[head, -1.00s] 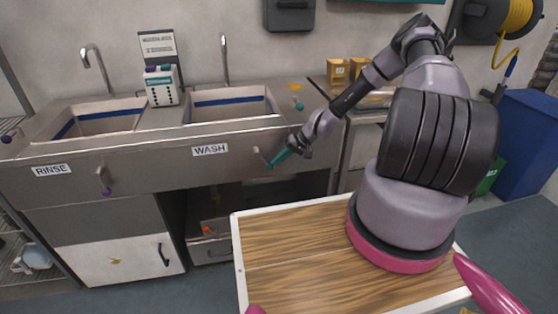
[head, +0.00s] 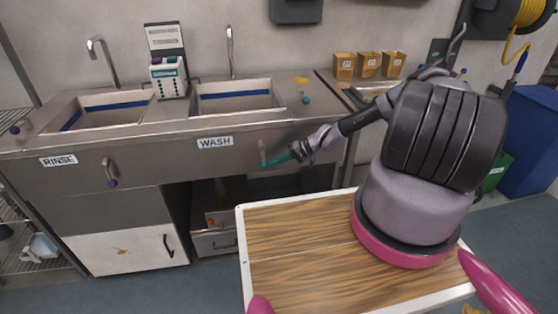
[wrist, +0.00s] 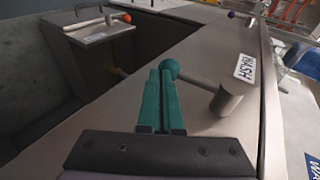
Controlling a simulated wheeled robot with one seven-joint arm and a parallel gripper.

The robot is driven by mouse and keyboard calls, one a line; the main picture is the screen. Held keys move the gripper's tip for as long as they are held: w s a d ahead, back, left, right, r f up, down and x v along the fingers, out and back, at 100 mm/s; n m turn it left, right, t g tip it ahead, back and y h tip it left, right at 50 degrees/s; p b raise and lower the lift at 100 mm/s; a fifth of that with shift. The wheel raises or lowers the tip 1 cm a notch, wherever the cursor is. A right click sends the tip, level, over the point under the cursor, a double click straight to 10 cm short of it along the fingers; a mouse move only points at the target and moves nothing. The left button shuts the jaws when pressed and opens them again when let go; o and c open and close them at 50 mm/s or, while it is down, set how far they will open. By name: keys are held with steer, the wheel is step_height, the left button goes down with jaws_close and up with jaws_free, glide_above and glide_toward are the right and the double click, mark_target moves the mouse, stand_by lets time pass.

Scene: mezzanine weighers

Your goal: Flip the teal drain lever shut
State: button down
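The teal drain lever (head: 262,147) is on the steel sink front, right of and below the WASH label. It has a grey rod and teal ball, and looks roughly upright in the head view, ball low. In the wrist view its ball (wrist: 169,68) is at the fingertips and its rod runs right to a thick grey hub (wrist: 228,98). My gripper (head: 268,162) has teal fingers pointing left at the lever's lower end. In the wrist view the fingers (wrist: 160,72) are together, with nothing seen between them. I cannot tell whether they touch the ball.
A purple-tipped lever (head: 110,172) hangs beside the RINSE label (head: 59,160). The space under the wash basin is open, with a box (head: 217,243) inside. Three small boxes (head: 368,64) stand behind my arm.

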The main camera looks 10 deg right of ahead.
steer(key=shift+a+f, duration=0.25)
steer(key=shift+a, duration=0.15)
steer(key=shift+s+a, duration=0.15)
steer(key=shift+a, duration=0.05)
stand_by(0.3)
steer(key=s+d+r, duration=0.2)
steer(key=d, duration=1.2)
steer(key=shift+s+r, duration=0.2)
steer(key=shift+r, duration=0.05)
steer(key=shift+d, duration=0.1)
